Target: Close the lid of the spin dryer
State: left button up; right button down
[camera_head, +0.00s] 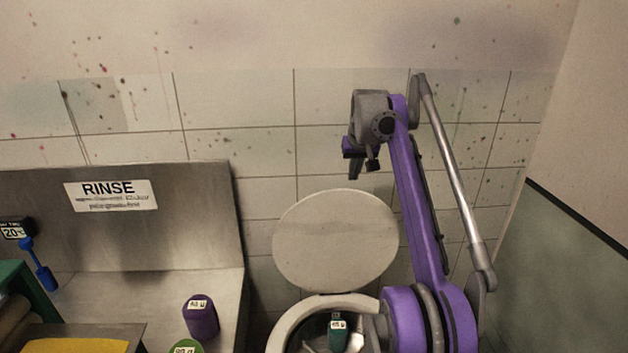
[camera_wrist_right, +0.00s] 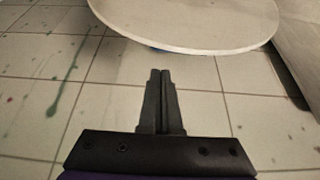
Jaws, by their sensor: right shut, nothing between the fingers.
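The spin dryer (camera_head: 283,330) stands at the bottom centre of the head view, its round opening showing. Its pale round lid (camera_head: 335,240) is open, standing up at the back of the opening near the tiled wall. My right gripper (camera_head: 356,170) is above the lid's top edge in the head view, shut and empty. In the right wrist view its two fingers (camera_wrist_right: 161,74) are together, and the lid (camera_wrist_right: 190,20) shows at the top, apart from the fingertips in the picture. My left gripper is not in view.
Inside the dryer sits a teal labelled container (camera_head: 338,333). A steel sink unit with a RINSE sign (camera_head: 110,195) stands left, with a purple labelled container (camera_head: 201,317) and a blue tool (camera_head: 40,266). A wall (camera_head: 570,270) bounds the right side.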

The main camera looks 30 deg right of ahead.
jog(key=x, duration=0.4)
jog(key=b+x, duration=0.1)
jog(key=x, duration=0.3)
jog(key=shift+w+d+f, duration=0.2)
jog(key=shift+w+d, duration=0.1)
jog(key=shift+w, duration=0.1)
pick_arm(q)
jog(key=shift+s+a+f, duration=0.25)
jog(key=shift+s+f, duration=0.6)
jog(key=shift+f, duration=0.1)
pick_arm(e)
jog(key=shift+w+d+f, duration=0.1)
jog(key=shift+w+f, duration=0.15)
jog(key=shift+f, duration=0.1)
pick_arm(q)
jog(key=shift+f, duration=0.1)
